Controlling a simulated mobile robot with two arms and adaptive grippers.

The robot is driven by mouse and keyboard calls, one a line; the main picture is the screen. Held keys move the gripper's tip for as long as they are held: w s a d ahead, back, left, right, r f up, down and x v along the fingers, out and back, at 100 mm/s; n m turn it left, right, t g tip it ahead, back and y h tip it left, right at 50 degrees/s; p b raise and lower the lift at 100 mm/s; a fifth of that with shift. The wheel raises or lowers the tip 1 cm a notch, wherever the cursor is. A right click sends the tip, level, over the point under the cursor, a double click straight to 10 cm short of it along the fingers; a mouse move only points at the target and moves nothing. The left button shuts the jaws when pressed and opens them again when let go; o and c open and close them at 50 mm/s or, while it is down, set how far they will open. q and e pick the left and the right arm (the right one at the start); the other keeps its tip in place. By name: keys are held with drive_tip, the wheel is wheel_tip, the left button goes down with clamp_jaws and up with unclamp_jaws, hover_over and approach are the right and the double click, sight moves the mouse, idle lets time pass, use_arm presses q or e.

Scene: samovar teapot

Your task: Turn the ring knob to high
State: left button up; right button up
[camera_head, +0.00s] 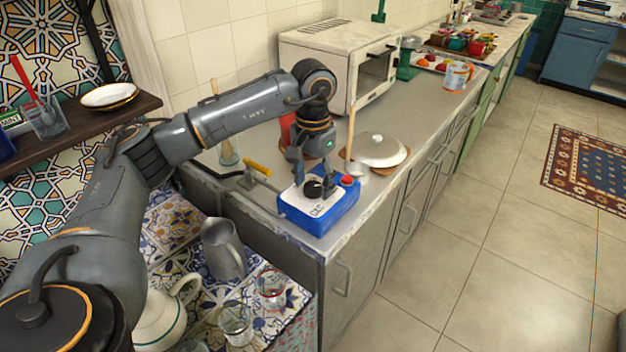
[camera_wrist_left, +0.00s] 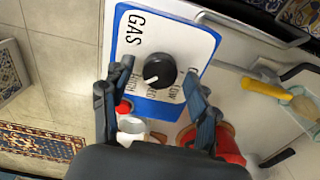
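The ring knob (camera_head: 313,189) is a round black knob on the white top of a blue GAS box (camera_head: 322,222) at the counter's near end. In the left wrist view the knob (camera_wrist_left: 160,70) has a white pointer mark toward the lower left. Labels LOW, MED and HIGH lie below it, partly hidden by knob and fingers; the mark points toward the MED–HIGH side. My left gripper (camera_head: 315,184) is low over the box with its fingers open on either side of the knob. The left wrist view shows gaps between fingers (camera_wrist_left: 158,76) and knob. My right gripper is not in view.
A red button (camera_head: 347,180) is on the box beside the knob. A yellow-handled valve pipe (camera_head: 257,168) joins the box's left. A grey pitcher (camera_head: 224,250) and glasses stand on the lower tiled surface.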

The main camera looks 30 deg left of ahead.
sight(313, 186)
use_arm(q)
wheel_tip(313, 186, up, 12)
idle(0.7)
